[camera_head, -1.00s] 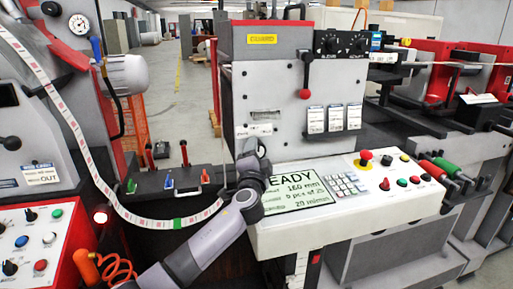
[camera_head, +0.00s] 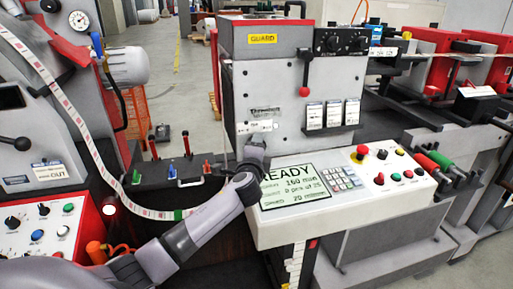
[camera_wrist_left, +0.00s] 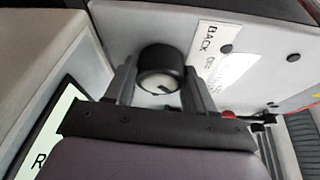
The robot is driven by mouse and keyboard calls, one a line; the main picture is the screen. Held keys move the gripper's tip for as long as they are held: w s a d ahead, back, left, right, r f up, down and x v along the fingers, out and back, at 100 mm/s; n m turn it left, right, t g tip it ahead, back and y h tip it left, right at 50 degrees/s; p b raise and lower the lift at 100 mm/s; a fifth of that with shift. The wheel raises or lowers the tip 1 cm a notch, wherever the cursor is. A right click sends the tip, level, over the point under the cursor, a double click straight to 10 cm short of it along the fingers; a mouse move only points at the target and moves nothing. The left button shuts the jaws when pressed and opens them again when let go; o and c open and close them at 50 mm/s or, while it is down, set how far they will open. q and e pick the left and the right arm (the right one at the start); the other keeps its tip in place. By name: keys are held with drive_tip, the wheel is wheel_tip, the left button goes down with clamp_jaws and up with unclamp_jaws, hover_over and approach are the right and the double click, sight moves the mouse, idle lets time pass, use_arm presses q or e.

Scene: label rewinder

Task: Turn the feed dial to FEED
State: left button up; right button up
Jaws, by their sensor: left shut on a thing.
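The feed dial (camera_wrist_left: 160,68) is a round black knob on the grey machine face. A short light mark shows on its face, but I cannot tell which setting it marks. My left gripper (camera_wrist_left: 160,84) is shut on the dial, one finger on each side. In the head view my left gripper (camera_head: 253,150) is at the machine front above the screen, and it hides the dial. A white label plate (camera_wrist_left: 222,55) beside the dial reads "BACK" and "OFF"; the rest is unclear. My right gripper is in neither view.
The READY screen (camera_head: 295,186) and keypad (camera_head: 341,179) lie just right of my left wrist. A red stop button (camera_head: 362,151) stands farther right.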

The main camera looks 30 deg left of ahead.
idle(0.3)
use_arm(q)
drive_tip(key=o, duration=1)
drive_tip(key=shift+o, duration=0.2)
drive_tip(key=shift+s+d, duration=0.1)
drive_tip(key=shift+b+v, duration=0.3)
drive_tip(key=shift+v, duration=3.2)
drive_tip(key=shift+d+f, duration=0.1)
